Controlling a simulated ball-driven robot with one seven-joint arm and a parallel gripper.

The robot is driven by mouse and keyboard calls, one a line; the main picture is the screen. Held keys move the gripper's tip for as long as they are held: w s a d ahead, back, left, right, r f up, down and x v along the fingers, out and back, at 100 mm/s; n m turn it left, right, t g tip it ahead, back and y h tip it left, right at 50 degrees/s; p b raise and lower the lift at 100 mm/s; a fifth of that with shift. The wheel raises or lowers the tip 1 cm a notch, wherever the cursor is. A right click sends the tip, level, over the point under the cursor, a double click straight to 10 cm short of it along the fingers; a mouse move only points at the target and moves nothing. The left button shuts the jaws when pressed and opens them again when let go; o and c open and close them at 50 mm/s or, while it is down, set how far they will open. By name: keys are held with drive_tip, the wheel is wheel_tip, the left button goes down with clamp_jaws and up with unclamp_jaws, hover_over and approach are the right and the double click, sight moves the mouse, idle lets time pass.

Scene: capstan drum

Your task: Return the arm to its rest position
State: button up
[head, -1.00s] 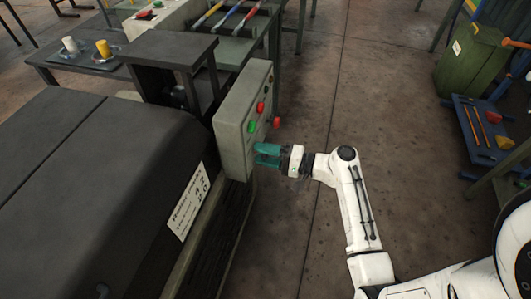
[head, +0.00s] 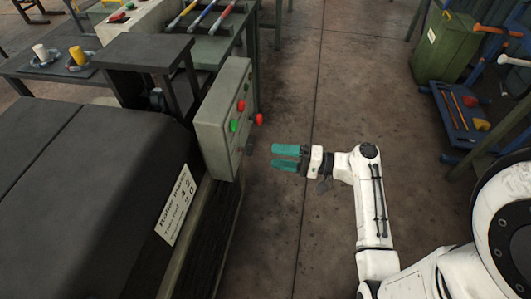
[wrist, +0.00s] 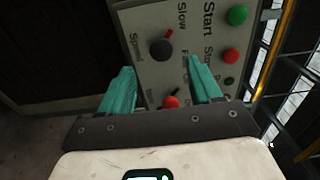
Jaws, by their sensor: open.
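My gripper (head: 286,157) has teal fingers and is open and empty. In the head view it hangs over the floor, to the right of the grey control panel (head: 222,115) and apart from it. My white arm (head: 370,205) is bent and reaches up and left from the lower right. In the wrist view the open fingers (wrist: 161,88) point at the panel (wrist: 190,25), which shows a dark speed knob (wrist: 161,50), a green button (wrist: 237,15) and red buttons, one of them low between the fingers.
The dark machine (head: 80,190) fills the left. Behind it is a workbench (head: 60,68) with white and yellow pieces. A green bin (head: 443,45) and a blue tool tray (head: 463,112) stand at the right. The floor (head: 320,90) between is clear.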

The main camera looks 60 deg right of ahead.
drive_tip(key=shift+v, duration=0.75)
drive_tip(key=shift+a, duration=0.1)
drive_tip(key=s+a+f+n+g+p, duration=0.25)
drive_tip(key=a+n+g+p, duration=0.5)
drive_tip(key=a+g, duration=0.5)
drive_tip(key=s+a+r+n+g+h+p, duration=0.3)
drive_tip(key=s+r+n+h, duration=0.3)
drive_tip(key=s+r, duration=0.2)
drive_tip(key=shift+a+r+p, duration=0.2)
drive_tip(key=shift+r+p, duration=0.15)
drive_tip(key=shift+p, duration=0.3)
drive_tip(key=shift+g, duration=0.25)
idle(0.7)
